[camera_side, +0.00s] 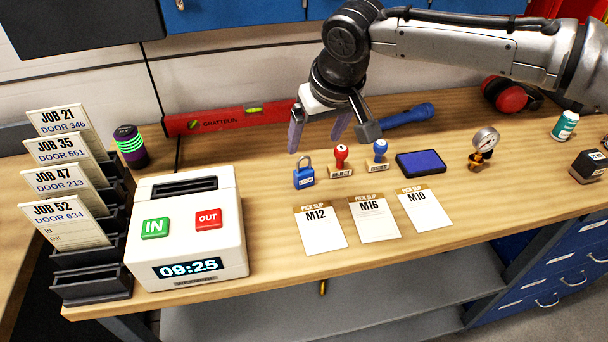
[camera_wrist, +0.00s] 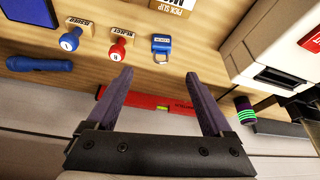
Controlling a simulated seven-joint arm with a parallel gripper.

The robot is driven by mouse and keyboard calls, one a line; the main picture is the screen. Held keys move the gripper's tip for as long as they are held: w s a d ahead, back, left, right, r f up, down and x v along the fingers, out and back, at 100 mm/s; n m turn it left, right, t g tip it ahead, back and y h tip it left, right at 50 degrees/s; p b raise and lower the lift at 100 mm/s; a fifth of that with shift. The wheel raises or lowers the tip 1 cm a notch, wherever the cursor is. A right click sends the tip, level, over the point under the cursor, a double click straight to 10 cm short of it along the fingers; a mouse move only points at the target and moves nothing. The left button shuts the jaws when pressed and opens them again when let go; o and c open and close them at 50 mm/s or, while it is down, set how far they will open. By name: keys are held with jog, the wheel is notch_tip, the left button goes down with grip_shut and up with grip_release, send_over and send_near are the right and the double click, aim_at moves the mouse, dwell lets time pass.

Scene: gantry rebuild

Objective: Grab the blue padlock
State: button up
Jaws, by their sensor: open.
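The blue padlock (camera_side: 304,178) stands on the wooden bench with its metal shackle up, left of the red-handled stamp (camera_side: 341,158). It also shows in the wrist view (camera_wrist: 161,46), beyond my fingertips and roughly between their lines. My gripper (camera_side: 318,143) is open and empty, above the bench and behind the padlock in the side view. In the wrist view my gripper (camera_wrist: 166,75) shows two purple fingers spread wide, with nothing between them but the background. The padlock is apart from both fingers.
A blue-handled stamp (camera_side: 379,154) and an ink pad (camera_side: 420,162) stand to the right. Pick slips (camera_side: 320,228) lie in front. The white time clock (camera_side: 190,240) stands left. A red level (camera_side: 225,121) and a blue flashlight (camera_side: 407,116) lie behind. Bare bench surrounds the padlock's left side.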

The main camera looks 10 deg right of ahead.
aim_at(304, 171)
jog(key=x, duration=0.8)
jog(key=shift+a, duration=0.15)
jog(key=shift+s+x, duration=0.15)
jog(key=shift+x, duration=1.2)
jog(key=shift+s+x, duration=0.1)
jog(key=shift+x, duration=1.25)
jog(key=shift+f, duration=0.1)
grip_shut()
